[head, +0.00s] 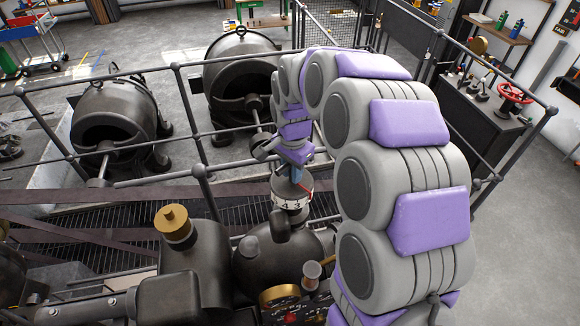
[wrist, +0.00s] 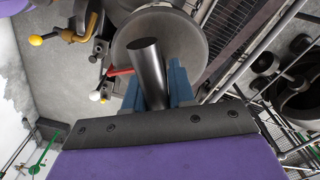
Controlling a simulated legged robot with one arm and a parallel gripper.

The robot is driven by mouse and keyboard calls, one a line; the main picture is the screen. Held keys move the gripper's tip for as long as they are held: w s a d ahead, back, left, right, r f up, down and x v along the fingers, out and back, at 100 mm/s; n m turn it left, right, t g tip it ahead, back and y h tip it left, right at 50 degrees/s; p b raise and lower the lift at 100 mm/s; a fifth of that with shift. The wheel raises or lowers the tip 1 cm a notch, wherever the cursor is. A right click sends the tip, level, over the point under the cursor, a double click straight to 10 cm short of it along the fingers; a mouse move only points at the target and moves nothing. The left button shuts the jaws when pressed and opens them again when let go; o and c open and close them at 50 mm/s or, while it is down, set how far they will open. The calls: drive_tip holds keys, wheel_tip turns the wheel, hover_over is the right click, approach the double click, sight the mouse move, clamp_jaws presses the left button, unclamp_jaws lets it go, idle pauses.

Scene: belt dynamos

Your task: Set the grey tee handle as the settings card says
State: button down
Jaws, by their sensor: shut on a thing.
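My gripper (head: 298,174) reaches down over a round drum (head: 291,201) with a white band of numbers, where a 4 and a 3 show. In the wrist view my gripper (wrist: 157,90) has its blue fingers shut on either side of a dark grey cylindrical bar, which I take to be the grey tee handle (wrist: 146,62). A round grey disc (wrist: 190,35) lies behind the bar. A thin red pointer (wrist: 119,72) sticks out at its left. In the head view the handle is mostly hidden by my gripper. I cannot make out a readable settings card.
Dark machinery with a brass-topped cylinder (head: 173,222) stands at the front left. A grey railing (head: 120,79) runs behind, with two black dynamos (head: 115,112) (head: 240,75) beyond. A bench (head: 482,97) with a red handwheel (head: 514,93) stands at right. The right floor is clear.

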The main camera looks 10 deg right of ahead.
drive_tip(key=shift+f, duration=0.1)
drive_tip(key=c, duration=1.1)
unclamp_jaws()
drive_tip(key=shift+a, duration=0.1)
wheel_tip(320, 180, up, 17)
drive_tip(key=b, duration=0.2)
drive_tip(key=shift+r, duration=0.2)
